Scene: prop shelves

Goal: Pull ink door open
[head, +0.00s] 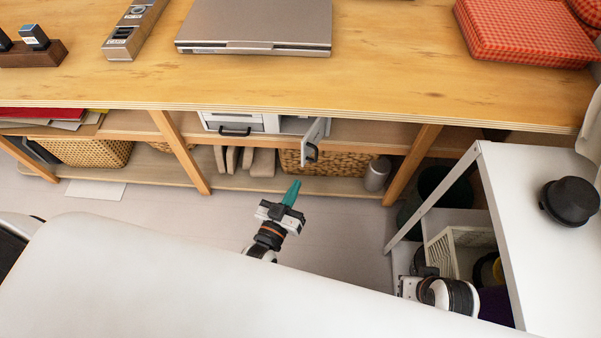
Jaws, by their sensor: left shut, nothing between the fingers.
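A white cabinet unit (233,118) sits on the shelf under the wooden tabletop. At its right, a small pale door (316,132) with a dark handle (311,152) stands swung out toward me, taken to be the ink door. The compartment to its left shows open. My left gripper (292,193), with teal fingers, is shut and empty, pointing up toward the door from below, apart from the handle. My right arm's wrist (448,294) shows at the lower right beside the white table; its fingertips cannot be made out.
A second front with a black handle (235,131) is left of the opening. Wicker baskets (85,152), a grey cylinder (377,174) and slanted wooden legs (181,152) line the shelf. A white table (535,225) blocks the right. Floor around my left gripper is clear.

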